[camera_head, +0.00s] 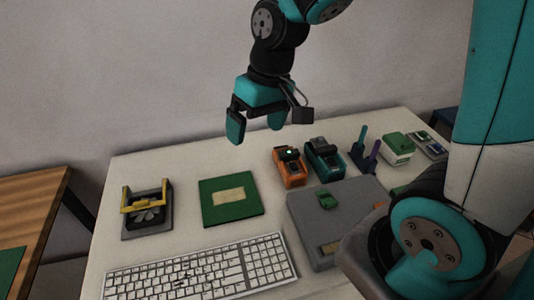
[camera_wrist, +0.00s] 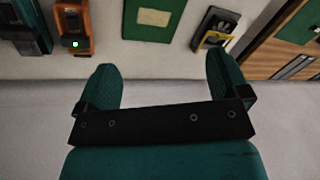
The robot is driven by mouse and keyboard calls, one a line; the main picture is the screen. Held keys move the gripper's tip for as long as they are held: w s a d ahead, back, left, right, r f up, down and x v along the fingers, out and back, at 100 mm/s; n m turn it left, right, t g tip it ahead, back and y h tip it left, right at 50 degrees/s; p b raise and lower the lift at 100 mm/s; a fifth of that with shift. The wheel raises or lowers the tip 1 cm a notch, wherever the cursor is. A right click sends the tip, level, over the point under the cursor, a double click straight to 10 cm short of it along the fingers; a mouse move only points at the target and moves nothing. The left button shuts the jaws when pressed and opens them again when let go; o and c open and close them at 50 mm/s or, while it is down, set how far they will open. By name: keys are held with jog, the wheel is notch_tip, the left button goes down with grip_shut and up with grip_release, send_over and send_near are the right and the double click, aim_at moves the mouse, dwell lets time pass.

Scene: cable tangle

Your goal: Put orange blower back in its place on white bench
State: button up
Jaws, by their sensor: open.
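The orange blower (camera_head: 289,170), an orange and black device with a small green light, stands on the white bench (camera_head: 225,160) near the back, beside a teal device. It also shows at the top left of the wrist view (camera_wrist: 75,30). My gripper (camera_head: 256,122) is open and empty above the back of the bench, up and left of the blower in the head view. In the wrist view its two teal fingers (camera_wrist: 163,72) are spread apart with nothing between them. I cannot tell which spot is the blower's place.
A teal and black device (camera_head: 324,160) stands close right of the blower. A green board (camera_head: 230,214), a fan with a yellow handle (camera_head: 147,222), a grey case (camera_head: 312,213) and a keyboard (camera_head: 200,268) lie around. Bare bench shows between the green board and the blower.

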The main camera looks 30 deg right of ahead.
jog(key=s+a+r+n, duration=0.2)
jog(key=s+a+r, duration=0.1)
jog(key=s, duration=0.4)
jog(key=s+a+r+n+y, duration=0.1)
jog(key=s+a+r+n, duration=0.2)
jog(key=s, duration=0.4)
jog(key=shift+a+g+y, duration=0.3)
jog(key=shift+a, duration=0.2)
